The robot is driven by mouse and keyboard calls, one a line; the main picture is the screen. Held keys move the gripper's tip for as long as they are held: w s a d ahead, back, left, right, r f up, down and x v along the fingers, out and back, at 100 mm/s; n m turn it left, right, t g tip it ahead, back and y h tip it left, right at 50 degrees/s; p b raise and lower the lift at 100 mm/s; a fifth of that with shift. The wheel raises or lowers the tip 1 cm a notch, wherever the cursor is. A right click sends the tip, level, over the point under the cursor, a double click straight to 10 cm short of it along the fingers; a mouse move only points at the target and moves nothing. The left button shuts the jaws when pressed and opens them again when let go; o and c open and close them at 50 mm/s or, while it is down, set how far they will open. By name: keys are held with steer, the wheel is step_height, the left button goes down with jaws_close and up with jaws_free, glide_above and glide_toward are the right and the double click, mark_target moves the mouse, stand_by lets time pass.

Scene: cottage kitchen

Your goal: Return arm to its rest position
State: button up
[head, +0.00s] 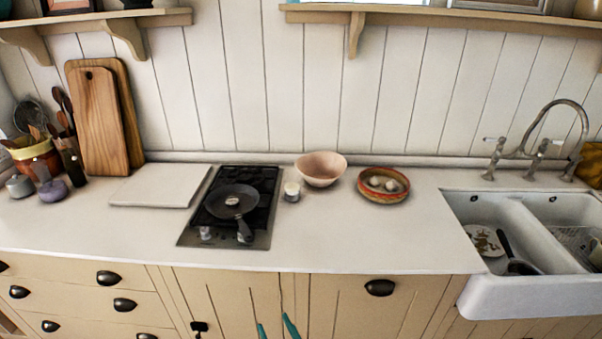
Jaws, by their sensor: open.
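My gripper (273,320) shows only as two teal fingertips at the bottom edge of the head view. The fingertips are apart, with nothing visible between them. They appear in front of the cream lower cabinets, below the worktop's front edge. The rest of my arm is out of view.
The white worktop (330,236) carries a hob (258,181) with a black pan (232,202), a pink bowl (321,169), a small white pot (292,191) and a patterned bowl (384,185). A sink (490,292) is right; cutting boards (100,120) lean left. The front worktop strip is clear.

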steer(key=s+d+f+m+h, duration=0.1)
steer(key=s+d+f+h, duration=0.2)
steer(key=s, duration=0.4)
steer(key=s+d+f+m+h, duration=0.1)
steer(key=s+d+f+h, duration=0.15)
steer(key=s+d, duration=0.45)
steer(key=s+a+r+m+h, duration=0.1)
steer(key=s+a, duration=0.1)
steer(key=s, duration=0.7)
steer(key=s+a+r+m+h, duration=0.1)
steer(key=s+m, duration=0.1)
steer(key=s, duration=0.7)
steer(key=shift+a+r+m, duration=0.3)
steer(key=shift+a+r, duration=0.05)
steer(key=shift+a, duration=0.05)
steer(key=shift+c, duration=0.5)
